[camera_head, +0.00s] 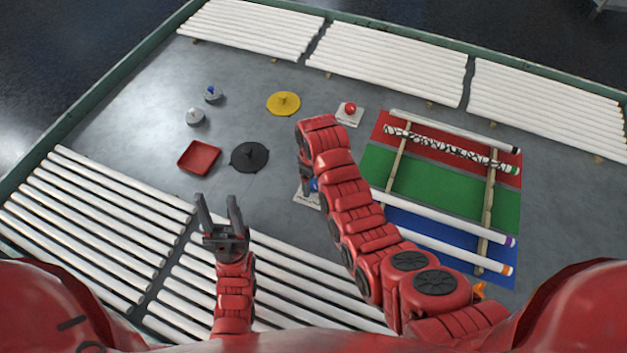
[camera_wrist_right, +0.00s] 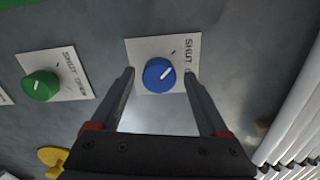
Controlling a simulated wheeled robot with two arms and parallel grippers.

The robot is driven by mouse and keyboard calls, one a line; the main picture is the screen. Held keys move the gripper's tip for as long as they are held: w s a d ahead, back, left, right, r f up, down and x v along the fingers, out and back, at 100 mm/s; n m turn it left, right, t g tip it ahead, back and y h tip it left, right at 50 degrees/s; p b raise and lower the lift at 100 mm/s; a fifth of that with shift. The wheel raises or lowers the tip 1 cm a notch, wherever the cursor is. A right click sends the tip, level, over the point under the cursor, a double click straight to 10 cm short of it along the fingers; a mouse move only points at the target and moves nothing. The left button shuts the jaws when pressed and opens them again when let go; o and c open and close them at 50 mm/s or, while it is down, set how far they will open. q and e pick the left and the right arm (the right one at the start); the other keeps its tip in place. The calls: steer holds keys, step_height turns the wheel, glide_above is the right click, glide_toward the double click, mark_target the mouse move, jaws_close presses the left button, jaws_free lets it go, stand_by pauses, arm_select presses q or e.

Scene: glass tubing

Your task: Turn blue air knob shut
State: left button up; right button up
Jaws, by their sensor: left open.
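The blue knob (camera_wrist_right: 160,75) sits on a white plate (camera_wrist_right: 140,52) in the right wrist view. Its white pointer line slants toward the upper right. The word SHUT is printed at the plate's right side; the lettering below it is partly hidden by a finger. My right gripper (camera_wrist_right: 159,73) is open, with one fingertip on each side of the knob in the picture; I cannot tell whether they touch it. In the head view the blue knob (camera_head: 314,185) is mostly hidden by my right arm. My left gripper (camera_head: 219,208) is open and empty.
A green knob (camera_wrist_right: 40,86) on its own plate is left of the blue one. A red knob (camera_head: 350,108) stands further back. A black disc (camera_head: 249,156), red tray (camera_head: 199,157) and yellow disc (camera_head: 284,103) lie on the grey table. White tubes line the edges.

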mark_target(313, 183)
steer(key=shift+r, duration=0.15)
steer(key=shift+w+r, duration=0.1)
steer(key=shift+r, duration=0.15)
step_height(313, 183, up, 6)
steer(key=shift+f+p, duration=0.1)
steer(key=shift+p, duration=0.3)
step_height(313, 183, up, 11)
steer(key=p, duration=0.9)
steer(key=shift+f, duration=0.1)
